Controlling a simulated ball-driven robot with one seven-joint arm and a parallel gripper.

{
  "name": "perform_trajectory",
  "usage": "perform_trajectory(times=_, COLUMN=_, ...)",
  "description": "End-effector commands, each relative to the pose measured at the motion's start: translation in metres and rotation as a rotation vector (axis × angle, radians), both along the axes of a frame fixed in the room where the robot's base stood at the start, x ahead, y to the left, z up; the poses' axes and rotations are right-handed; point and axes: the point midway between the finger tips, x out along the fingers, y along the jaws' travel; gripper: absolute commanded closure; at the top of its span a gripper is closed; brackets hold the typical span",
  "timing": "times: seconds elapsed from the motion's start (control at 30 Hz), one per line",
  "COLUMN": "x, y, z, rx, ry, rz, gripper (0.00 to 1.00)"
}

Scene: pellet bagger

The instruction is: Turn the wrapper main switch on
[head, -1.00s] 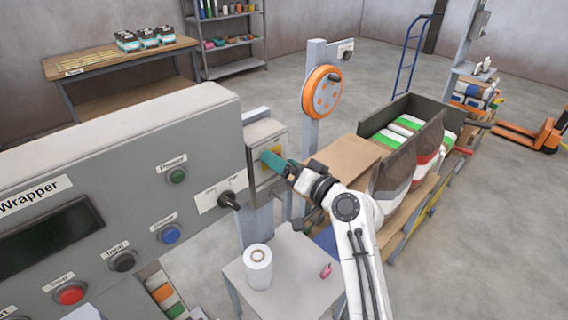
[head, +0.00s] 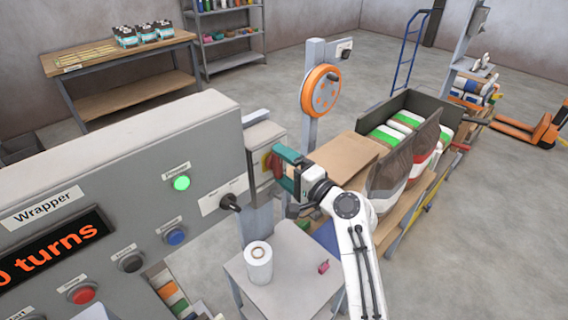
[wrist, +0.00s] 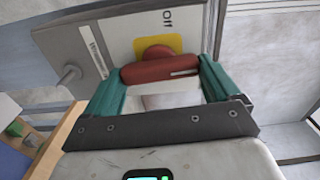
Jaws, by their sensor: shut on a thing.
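The wrapper main switch is a red handle (wrist: 160,69) on a yellow plate (wrist: 176,45), on a grey box at the right end of the wrapper panel. The label "Off" shows near the plate in the wrist view. My gripper (wrist: 160,80) has its teal fingers shut on the red handle, one at each end. In the head view my gripper (head: 279,160) hides most of the handle. The wrapper panel (head: 120,150) has its display (head: 50,248) lit with orange text ending in "turns". Its green lamp (head: 181,183) glows.
A small table (head: 290,285) below holds a white roll (head: 258,262) and a small pink item (head: 323,267). A black selector knob (head: 229,202) sits on the panel left of my gripper. A large orange wheel (head: 321,91) on a post stands behind.

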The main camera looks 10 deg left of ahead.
Motion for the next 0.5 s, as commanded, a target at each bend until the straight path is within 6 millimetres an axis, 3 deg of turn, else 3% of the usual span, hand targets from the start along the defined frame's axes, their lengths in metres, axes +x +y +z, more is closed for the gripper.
perform_trajectory(times=0.5, x=0.0006, y=-0.0020, z=-0.0025, rx=0.043, ry=0.060, rz=-0.004, gripper=0.41)
